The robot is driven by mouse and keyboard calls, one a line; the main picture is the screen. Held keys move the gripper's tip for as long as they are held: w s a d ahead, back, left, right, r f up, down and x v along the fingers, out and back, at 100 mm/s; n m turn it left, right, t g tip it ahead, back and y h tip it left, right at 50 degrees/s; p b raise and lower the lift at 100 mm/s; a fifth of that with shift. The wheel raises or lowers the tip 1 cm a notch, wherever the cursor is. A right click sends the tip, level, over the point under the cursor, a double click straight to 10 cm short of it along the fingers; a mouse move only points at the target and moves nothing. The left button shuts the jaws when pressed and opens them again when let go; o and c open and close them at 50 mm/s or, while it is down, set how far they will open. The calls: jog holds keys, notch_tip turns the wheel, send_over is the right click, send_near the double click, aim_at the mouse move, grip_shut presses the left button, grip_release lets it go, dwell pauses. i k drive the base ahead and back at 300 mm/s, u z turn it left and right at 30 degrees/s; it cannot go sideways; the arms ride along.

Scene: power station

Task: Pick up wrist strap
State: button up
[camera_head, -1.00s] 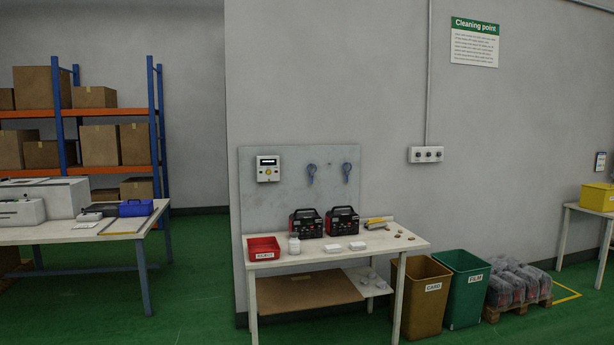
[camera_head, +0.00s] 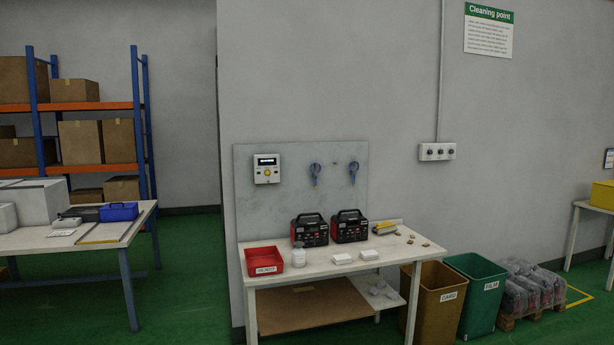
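Two blue items that look like wrist straps hang on the grey board behind the white table, one on the left (camera_head: 315,174) and one on the right (camera_head: 353,172). They hang to the right of a white wall device (camera_head: 267,169) with a small display. Both are small in the picture, so their fine shape is hard to tell. My gripper is not in view.
The white table (camera_head: 390,250) below the board holds a red tray (camera_head: 264,261), a white bottle, two black-and-red machines (camera_head: 310,230) and small white boxes. Brown (camera_head: 430,305) and green (camera_head: 482,295) bins stand at its right. Another table (camera_head: 100,235) stands left. Green floor between the tables is clear.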

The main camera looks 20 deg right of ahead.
aim_at(315, 175)
jog(key=i, duration=1.55)
jog(key=u, duration=0.2)
jog(key=i, duration=1.7)
jog(key=u, duration=0.2)
